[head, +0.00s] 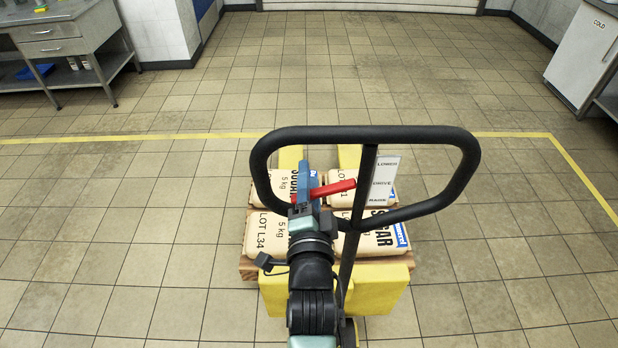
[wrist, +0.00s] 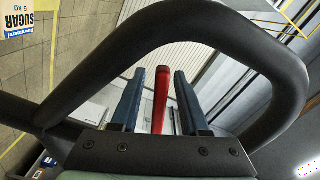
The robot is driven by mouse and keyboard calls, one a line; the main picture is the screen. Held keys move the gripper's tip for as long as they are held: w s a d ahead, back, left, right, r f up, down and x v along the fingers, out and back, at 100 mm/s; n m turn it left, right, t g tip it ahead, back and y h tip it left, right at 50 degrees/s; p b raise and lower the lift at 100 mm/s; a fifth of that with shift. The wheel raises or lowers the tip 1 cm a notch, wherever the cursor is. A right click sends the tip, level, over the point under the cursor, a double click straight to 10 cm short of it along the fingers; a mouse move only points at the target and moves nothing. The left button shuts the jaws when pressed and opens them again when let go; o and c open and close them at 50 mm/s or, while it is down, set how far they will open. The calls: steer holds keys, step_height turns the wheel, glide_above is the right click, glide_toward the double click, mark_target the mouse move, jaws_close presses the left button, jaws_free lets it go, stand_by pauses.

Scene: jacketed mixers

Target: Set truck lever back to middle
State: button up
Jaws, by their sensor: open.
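The truck lever (head: 333,189) is a red bar on the truck's handle post, pointing left and slightly down in the head view. In the wrist view the red lever (wrist: 161,98) stands between the two blue fingers, with a visible gap on each side. My gripper (head: 308,187) is open around it; it also shows in the wrist view (wrist: 158,100). The black loop handle (head: 365,131) surrounds the lever and gripper. A label card (head: 384,180) beside the lever reads LOWER, DRIVE, RAISE from top to bottom. The lever's pivot is not clearly visible.
The yellow pallet truck (head: 390,290) carries several sugar sacks (head: 265,236) on a wooden pallet (head: 248,268). The handle loop closely frames my gripper. The tiled floor around is clear, with yellow lines (head: 120,138). A steel bench (head: 75,40) stands far left and a white cabinet (head: 583,55) far right.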

jaws_close()
stand_by(0.3)
stand_by(1.2)
